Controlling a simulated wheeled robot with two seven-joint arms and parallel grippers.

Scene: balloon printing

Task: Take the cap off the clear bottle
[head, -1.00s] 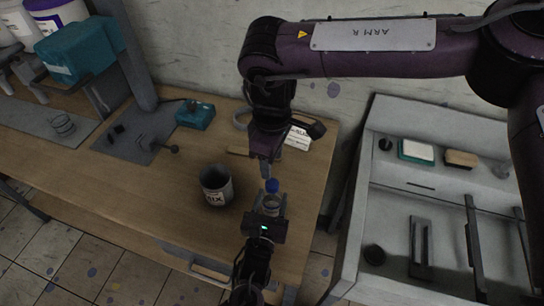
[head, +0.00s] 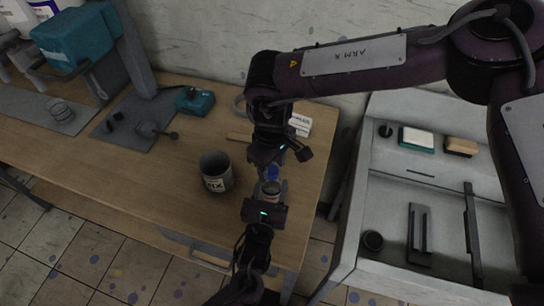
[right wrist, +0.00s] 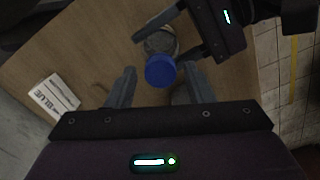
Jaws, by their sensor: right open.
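The clear bottle (head: 271,187) stands upright near the bench's right end, with a blue cap (head: 273,172) on its top. My left gripper (head: 268,197) is around the bottle's body from the front; its two fingers sit on either side of the bottle (right wrist: 160,42) in the right wrist view, shut on it. My right gripper (right wrist: 159,71) is open, with one finger on each side of the blue cap (right wrist: 160,70). Gaps show between the cap and both fingers. In the head view the right gripper (head: 273,165) is just above the bottle, partly hidden by its own wrist.
A dark labelled cup (head: 216,172) stands left of the bottle on the wooden bench (head: 140,185). A white labelled box (head: 300,124) lies behind, near the wall. A teal device (head: 195,100) is further left.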

